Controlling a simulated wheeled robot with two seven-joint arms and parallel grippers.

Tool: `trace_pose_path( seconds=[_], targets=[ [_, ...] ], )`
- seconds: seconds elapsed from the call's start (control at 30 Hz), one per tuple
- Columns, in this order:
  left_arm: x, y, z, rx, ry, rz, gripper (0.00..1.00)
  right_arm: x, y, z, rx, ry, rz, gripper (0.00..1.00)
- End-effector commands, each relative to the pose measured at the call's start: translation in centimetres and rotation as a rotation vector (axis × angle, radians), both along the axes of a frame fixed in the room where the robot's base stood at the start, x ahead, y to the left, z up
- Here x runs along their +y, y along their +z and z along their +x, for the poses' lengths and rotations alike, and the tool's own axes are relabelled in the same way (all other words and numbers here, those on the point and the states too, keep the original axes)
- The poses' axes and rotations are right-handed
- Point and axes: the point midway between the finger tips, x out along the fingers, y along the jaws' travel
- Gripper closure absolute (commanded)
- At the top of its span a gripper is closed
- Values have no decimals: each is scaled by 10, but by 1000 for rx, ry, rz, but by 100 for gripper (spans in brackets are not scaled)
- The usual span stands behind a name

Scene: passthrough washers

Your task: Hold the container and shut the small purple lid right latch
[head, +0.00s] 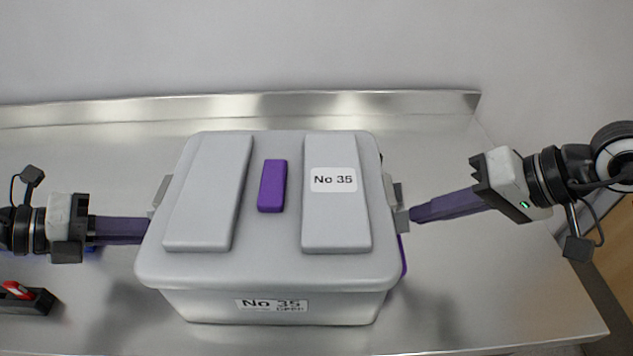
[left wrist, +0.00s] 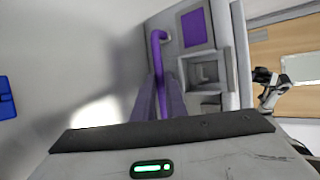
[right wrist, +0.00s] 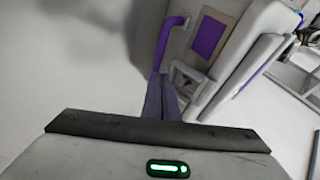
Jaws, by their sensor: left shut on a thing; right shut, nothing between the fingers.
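The grey container (head: 275,305) stands on the metal table with its grey lid on, with a small purple block (head: 272,186) on top and "No 35" labels. My left gripper (head: 143,230) is at its left side, shut on the purple handle (left wrist: 157,52), which runs between the fingers in the left wrist view. The right latch (head: 401,208) is a grey piece jutting from the right side under the lid rim; it also shows in the right wrist view (right wrist: 184,78). My right gripper (head: 413,214) is shut and empty, fingertips close beside this latch; contact is unclear. A purple right handle (right wrist: 167,40) lies beyond the fingers.
The metal table (head: 480,300) is clear at the right and front right. A dark holder with a red item (head: 18,291) lies at the front left. A raised metal edge (head: 300,103) runs along the back by the wall.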

Motion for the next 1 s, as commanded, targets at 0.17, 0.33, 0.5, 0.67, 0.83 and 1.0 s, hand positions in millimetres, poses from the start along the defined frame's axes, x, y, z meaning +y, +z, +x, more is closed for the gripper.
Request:
trace_pose_path(
  seconds=[0.17,0.33,0.5,0.67,0.83,1.0],
  targets=[
    [0,0,0,0,0,0,100,5,-7,0,1,1,1,100],
    [0,0,0,0,0,0,100,8,-11,0,1,1,0,100],
    [0,0,0,0,0,0,100,10,-13,0,1,0,-1,100],
    [0,0,0,0,0,0,100,10,-14,0,1,0,-1,100],
    [0,0,0,0,0,0,100,10,-14,0,1,0,-1,100],
    [0,0,0,0,0,0,100,10,-14,0,1,0,-1,100]
  ],
)
